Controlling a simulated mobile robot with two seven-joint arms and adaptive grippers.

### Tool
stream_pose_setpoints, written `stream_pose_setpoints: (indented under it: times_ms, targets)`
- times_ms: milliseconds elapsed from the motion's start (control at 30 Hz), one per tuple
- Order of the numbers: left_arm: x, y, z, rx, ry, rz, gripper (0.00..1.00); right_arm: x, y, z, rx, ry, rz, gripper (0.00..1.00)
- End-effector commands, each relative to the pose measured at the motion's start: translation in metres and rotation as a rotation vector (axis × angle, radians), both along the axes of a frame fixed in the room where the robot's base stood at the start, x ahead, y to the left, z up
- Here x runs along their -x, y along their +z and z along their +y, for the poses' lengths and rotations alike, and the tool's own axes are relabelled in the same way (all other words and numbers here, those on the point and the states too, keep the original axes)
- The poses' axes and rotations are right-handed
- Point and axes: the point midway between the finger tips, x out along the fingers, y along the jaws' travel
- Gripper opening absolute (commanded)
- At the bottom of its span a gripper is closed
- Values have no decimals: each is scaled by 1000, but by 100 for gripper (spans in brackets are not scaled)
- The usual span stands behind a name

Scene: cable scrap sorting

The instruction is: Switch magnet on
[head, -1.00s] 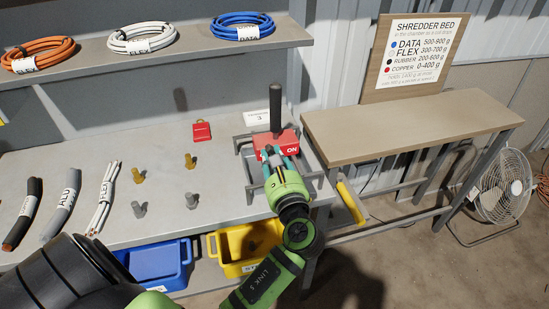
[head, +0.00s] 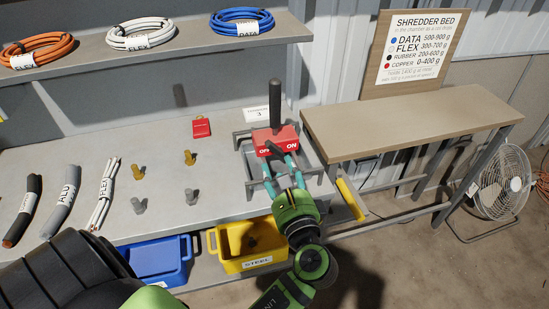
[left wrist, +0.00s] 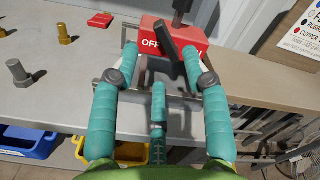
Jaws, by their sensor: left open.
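The magnet is a red block (head: 262,134) with a tall dark upright post (head: 275,104), standing in a grey metal frame on the bench. Its front is marked OFF on the left and ON on the right, with a slanted black lever (head: 275,149) between them. In the left wrist view the red block (left wrist: 150,30) and the lever (left wrist: 180,43) are at the top; part of ON is hidden. My left gripper (head: 279,167) is open just in front of the block. Its teal fingers (left wrist: 160,62) are spread, with the lever appearing beyond and between their tips. My right gripper is not in view.
A red tag (head: 201,128) and several bolts (head: 138,206) are on the bench (head: 95,160). Cable pieces (head: 64,200) lie at left. Blue (head: 160,262) and yellow (head: 250,240) bins sit below. A bare side table (head: 400,130) and a fan (head: 500,185) are at right.

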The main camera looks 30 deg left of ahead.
Motion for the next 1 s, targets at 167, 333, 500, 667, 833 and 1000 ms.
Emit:
stream_pose_setpoints:
  times_ms: [167, 333, 500, 667, 833, 1000]
  targets:
    - [23, -1, -27, 2, -1, 2, 46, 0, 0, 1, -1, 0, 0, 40]
    - [35, 0, -41, 0, 1, 0, 46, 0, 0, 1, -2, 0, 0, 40]
    - [38, 1, -45, -1, 1, 0, 46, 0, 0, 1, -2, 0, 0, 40]
    - [38, 1, -44, -1, 0, -1, 46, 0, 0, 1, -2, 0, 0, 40]
    - [38, 1, -44, -1, 0, -1, 46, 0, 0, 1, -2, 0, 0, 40]
    - [35, -5, -46, 7, -11, 6, 46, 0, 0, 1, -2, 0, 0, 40]
